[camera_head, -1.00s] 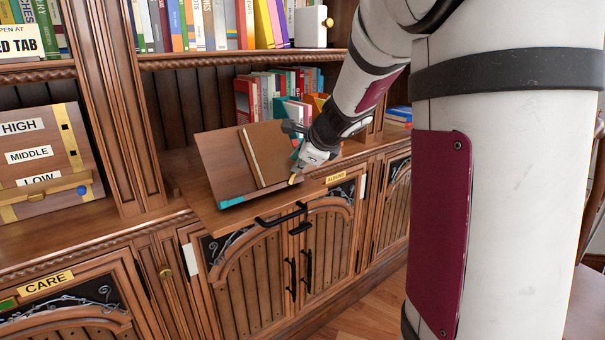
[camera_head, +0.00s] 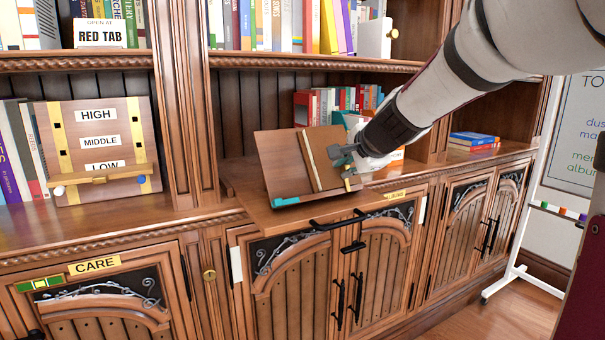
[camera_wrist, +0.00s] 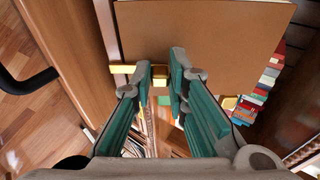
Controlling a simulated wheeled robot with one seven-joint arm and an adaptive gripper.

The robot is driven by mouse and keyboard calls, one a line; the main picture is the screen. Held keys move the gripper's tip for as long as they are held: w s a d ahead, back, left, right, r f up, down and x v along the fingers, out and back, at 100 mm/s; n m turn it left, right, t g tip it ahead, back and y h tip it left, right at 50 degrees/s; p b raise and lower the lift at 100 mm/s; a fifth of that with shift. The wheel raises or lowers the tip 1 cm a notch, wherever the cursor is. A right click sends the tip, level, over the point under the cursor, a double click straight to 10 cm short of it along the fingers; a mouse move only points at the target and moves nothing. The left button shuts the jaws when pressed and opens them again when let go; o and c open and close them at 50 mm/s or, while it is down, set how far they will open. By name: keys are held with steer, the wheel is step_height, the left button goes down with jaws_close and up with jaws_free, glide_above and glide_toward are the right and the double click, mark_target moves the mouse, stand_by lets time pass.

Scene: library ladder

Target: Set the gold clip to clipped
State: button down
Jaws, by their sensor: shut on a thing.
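A tilted brown reading board (camera_head: 283,163) with a teal strip on its lower edge stands on the wooden ledge; a narrow tan strip (camera_head: 311,160) runs up it. My gripper (camera_head: 346,163) is at the board's right edge. In the wrist view, its teal fingers (camera_wrist: 160,75) are shut on a small gold clip (camera_wrist: 160,72) at the edge of the brown board (camera_wrist: 205,40). The clip also shows as a small gold patch in the head view (camera_head: 351,180). The fingers hide part of it, so I cannot tell its setting.
Books (camera_head: 326,104) stand behind the board, and blue and red books (camera_head: 472,141) lie to the right. Black handles (camera_head: 338,222) stick out from the cabinet below. A HIGH, MIDDLE, LOW panel (camera_head: 130,130) stands at left. A whiteboard stand (camera_head: 540,235) is at right.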

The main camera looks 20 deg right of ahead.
steer(key=shift+a+n, duration=0.15)
steer(key=shift+n, duration=0.15)
steer(key=c, duration=1.6)
jaws_free()
steer(key=shift+o, duration=0.2)
steer(key=v, duration=1.2)
steer(key=shift+f, duration=0.1)
